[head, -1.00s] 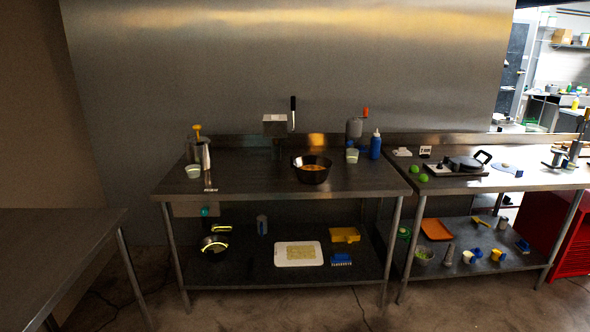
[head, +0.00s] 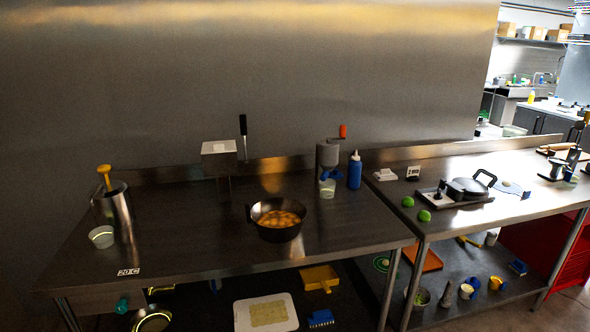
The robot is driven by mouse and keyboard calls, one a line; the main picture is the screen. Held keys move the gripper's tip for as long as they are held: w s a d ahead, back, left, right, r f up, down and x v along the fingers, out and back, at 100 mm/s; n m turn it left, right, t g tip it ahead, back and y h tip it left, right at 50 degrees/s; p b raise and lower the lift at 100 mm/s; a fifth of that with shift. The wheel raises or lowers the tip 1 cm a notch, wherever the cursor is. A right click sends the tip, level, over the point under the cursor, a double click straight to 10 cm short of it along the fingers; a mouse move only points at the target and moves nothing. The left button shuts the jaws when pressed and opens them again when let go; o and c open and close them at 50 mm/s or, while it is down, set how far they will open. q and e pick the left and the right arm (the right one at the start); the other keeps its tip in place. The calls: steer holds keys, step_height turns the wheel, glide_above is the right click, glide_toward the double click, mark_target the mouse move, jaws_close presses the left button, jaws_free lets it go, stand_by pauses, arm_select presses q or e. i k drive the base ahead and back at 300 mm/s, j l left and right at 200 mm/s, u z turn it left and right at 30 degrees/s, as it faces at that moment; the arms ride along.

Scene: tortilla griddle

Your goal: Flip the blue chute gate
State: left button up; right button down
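A grey dispenser (head: 328,155) with an orange-red handle (head: 343,131) stands at the back right of the near steel table. A small blue piece (head: 332,174), which looks like the chute gate, sits at the dispenser's lower part, just above a pale cup (head: 327,189). It is too small to tell which way the gate is turned. Neither of my grippers shows in the head view.
A blue bottle (head: 355,171) stands right of the dispenser, and a dark pan (head: 279,228) of orange-brown food stands in front. A steel box (head: 219,157) is at the back. The table's front right (head: 345,228) is clear.

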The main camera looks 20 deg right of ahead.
mark_target(323, 178)
steer(key=i+j+z, duration=0.2)
steer(key=i, duration=0.3)
steer(key=i+z, duration=0.2)
steer(key=i, duration=0.3)
steer(key=i+j+z, duration=0.2)
steer(key=i, duration=0.3)
steer(key=i+j+z, duration=0.2)
steer(key=i+j, duration=0.2)
